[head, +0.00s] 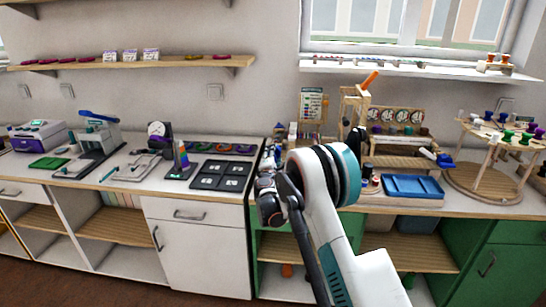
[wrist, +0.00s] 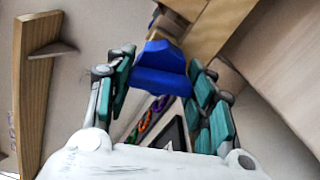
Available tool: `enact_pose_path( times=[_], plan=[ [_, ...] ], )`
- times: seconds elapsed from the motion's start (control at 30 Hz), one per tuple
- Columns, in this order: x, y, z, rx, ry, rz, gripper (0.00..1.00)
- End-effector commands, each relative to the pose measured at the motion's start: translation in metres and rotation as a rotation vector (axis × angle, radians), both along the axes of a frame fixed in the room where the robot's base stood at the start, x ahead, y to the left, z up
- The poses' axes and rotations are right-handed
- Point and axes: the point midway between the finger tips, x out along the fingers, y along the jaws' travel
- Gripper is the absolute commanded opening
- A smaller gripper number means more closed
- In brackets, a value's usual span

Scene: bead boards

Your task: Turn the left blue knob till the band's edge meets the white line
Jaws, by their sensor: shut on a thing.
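In the wrist view, a blue knob (wrist: 160,66) sits between the teal-padded fingers of my gripper (wrist: 162,74). The fingers are shut on it from both sides. The knob is wide and flared toward the camera, and a wooden piece shows behind it. I cannot make out the band's edge or the white line in either view. In the head view, my arm covers the area around the gripper, and the held knob cannot be picked out.
A blue tray (head: 412,186) lies right of my arm, below a wooden rack with round pictures. A round wooden stand (head: 480,185) with colored knobs is at the far right. Black panels (head: 220,175) lie on the left counter. A wooden shelf (wrist: 38,75) shows at the wrist view's left.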

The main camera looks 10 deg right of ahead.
Motion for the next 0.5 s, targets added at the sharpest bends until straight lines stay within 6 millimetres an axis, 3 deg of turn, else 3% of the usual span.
enact_pose_path(
  times=[0.5],
  plan=[
    [-0.0004, 0.0006, -0.0016, -0.2, 0.065, 0.001, 0.25]
  ],
)
